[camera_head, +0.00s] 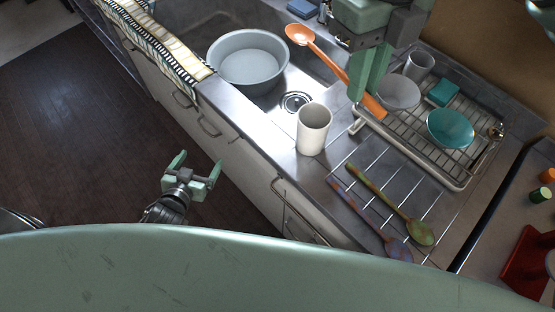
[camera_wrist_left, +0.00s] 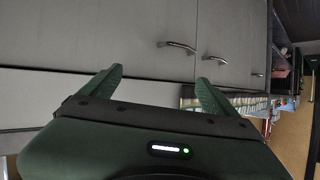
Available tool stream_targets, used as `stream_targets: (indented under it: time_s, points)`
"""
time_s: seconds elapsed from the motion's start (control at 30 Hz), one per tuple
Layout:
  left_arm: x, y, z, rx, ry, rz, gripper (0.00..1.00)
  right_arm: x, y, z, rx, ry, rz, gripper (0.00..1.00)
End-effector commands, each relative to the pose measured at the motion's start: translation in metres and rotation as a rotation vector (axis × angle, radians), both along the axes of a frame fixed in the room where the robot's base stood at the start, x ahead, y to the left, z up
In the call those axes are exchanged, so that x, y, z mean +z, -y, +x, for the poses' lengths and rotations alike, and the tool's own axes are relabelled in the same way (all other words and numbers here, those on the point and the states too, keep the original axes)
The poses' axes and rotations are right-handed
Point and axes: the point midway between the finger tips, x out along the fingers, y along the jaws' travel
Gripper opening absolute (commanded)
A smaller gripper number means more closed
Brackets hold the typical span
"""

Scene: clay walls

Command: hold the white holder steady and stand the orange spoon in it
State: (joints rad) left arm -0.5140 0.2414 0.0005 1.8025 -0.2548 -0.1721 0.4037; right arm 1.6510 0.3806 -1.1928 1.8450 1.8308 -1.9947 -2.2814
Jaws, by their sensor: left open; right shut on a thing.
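The white holder (camera_head: 313,130) is an upright, empty-looking cup near the front edge of the counter. The orange spoon (camera_head: 329,62) is held in the air over the sink area, tilted, with its bowl at the upper left and its handle end at the lower right. My right gripper (camera_head: 371,78) is shut on its handle, behind and to the right of the holder. My left gripper (camera_head: 195,168) is open and empty, out in front of the cabinets and left of the holder. In the left wrist view, its fingers (camera_wrist_left: 158,88) are apart, facing cabinet doors.
A grey basin (camera_head: 248,84) stands in the sink at the holder's upper left. A wire dish rack (camera_head: 458,171) with bowls is at right. Two patterned spoons (camera_head: 376,195) lie on the counter in front. A striped towel (camera_head: 152,42) hangs over the edge. Cabinet handles (camera_wrist_left: 178,46) stick out.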

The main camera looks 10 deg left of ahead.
Motion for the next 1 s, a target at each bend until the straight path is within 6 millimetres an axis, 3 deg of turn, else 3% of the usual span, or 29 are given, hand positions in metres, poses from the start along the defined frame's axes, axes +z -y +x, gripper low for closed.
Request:
stream_targets:
  time_s: [0.03, 0.17, 0.23, 0.4, 0.6, 0.8, 1.0]
  points:
    - [0.031, 0.000, 0.007, -0.006, 0.059, -0.001, 0.90, 0.000, 0.000, 0.000, 0.000, 0.000, 0.000, 0.00]
    - [0.104, 0.005, 0.019, -0.026, 0.194, -0.006, 0.90, 0.000, 0.000, 0.000, 0.000, 0.000, 0.000, 0.00]
    - [0.136, 0.027, 0.019, -0.075, 0.261, -0.021, 0.90, 0.000, 0.000, 0.000, 0.000, 0.000, 0.000, 0.00]
    - [0.148, 0.121, 0.001, -0.276, 0.324, -0.092, 0.90, 0.000, 0.000, 0.000, 0.000, 0.000, 0.000, 0.00]
    - [0.164, 0.200, -0.031, -0.453, 0.379, -0.168, 0.90, 0.000, 0.000, 0.000, 0.000, 0.000, 0.000, 0.00]
    - [0.172, 0.234, -0.048, -0.531, 0.404, -0.205, 0.90, 0.000, 0.000, 0.000, 0.000, 0.000, 0.000, 0.00]
    - [0.174, 0.246, -0.035, -0.540, 0.411, -0.212, 0.90, 0.000, 0.000, 0.000, 0.000, 0.000, 0.000, 0.00]
